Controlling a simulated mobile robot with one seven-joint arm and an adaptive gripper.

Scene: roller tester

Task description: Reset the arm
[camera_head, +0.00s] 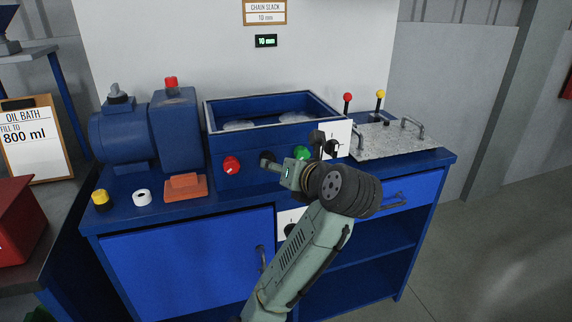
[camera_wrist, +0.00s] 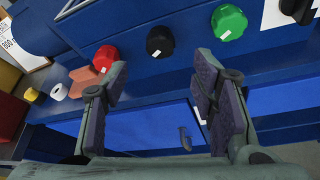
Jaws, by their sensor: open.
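My gripper (camera_wrist: 158,90) is open in the wrist view, with nothing between its two purple-padded fingers. In the head view my gripper (camera_head: 292,160) is in front of the blue tester's front panel, partly hidden by my own wrist. Red (camera_head: 231,166), black (camera_head: 267,158) and green (camera_head: 302,153) knobs sit in a row on that panel. In the wrist view the red knob (camera_wrist: 106,58), black knob (camera_wrist: 160,41) and green knob (camera_wrist: 229,22) lie beyond the fingertips. I cannot tell from the pictures whether a finger touches the panel.
The blue bench (camera_head: 110,216) carries a motor housing (camera_head: 122,137), an orange block (camera_head: 185,187), a white ring (camera_head: 142,197), a yellow-capped item (camera_head: 100,198) and a metal plate with handles (camera_head: 385,143). Red (camera_head: 347,98) and yellow (camera_head: 380,94) levers stand behind it. Floor is free at right.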

